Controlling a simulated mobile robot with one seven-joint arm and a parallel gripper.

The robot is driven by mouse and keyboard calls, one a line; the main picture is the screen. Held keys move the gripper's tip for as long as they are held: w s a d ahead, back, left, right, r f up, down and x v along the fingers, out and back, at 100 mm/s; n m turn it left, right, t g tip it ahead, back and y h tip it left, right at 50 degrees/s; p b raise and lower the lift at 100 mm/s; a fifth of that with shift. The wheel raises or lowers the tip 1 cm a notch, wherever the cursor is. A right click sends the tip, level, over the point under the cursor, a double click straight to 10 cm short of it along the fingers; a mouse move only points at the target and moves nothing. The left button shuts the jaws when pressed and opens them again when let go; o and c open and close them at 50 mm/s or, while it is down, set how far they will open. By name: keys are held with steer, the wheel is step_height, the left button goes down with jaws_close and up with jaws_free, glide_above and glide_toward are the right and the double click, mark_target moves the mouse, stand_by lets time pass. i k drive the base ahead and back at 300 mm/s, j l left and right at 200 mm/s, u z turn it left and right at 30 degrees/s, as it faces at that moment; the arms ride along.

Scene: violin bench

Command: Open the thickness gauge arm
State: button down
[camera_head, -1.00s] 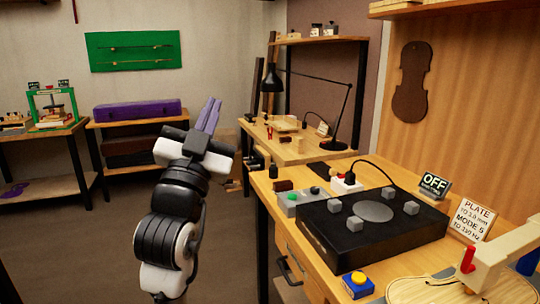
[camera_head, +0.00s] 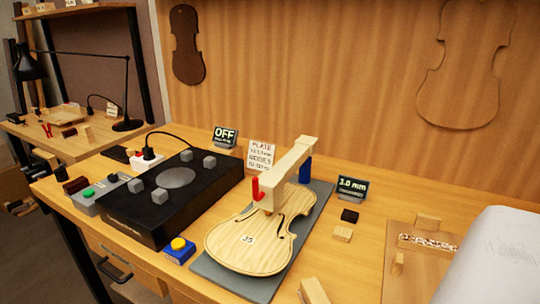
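The thickness gauge has a cream arm (camera_head: 288,168) that reaches over a pale violin plate (camera_head: 245,240). A red lever (camera_head: 256,190) sits at the arm's near end, and a blue post (camera_head: 305,171) stands at its far end. The arm's near end is low over the plate's upper part; I cannot tell if its tip touches the wood. The plate lies on a grey base (camera_head: 318,192). A small display (camera_head: 351,188) beside the gauge reads 3.0 mm. My gripper is not in the current view.
A black box (camera_head: 140,215) with grey blocks stands left of the plate, near a display (camera_head: 225,136) reading OFF. A blue box with a yellow button (camera_head: 179,249) sits between them. Small blocks lie to the right. A large pale rounded shape (camera_head: 490,265) fills the lower right.

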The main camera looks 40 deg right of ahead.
mark_target(268, 188)
steer(key=j+z, duration=0.15)
steer(key=z, duration=0.3)
steer(key=j+z, duration=0.1)
steer(key=z, duration=0.35)
steer(key=k+j+z, duration=0.1)
steer(key=z, duration=0.35)
steer(key=j+z, duration=0.15)
steer(key=z, duration=0.3)
steer(key=k+l, duration=0.05)
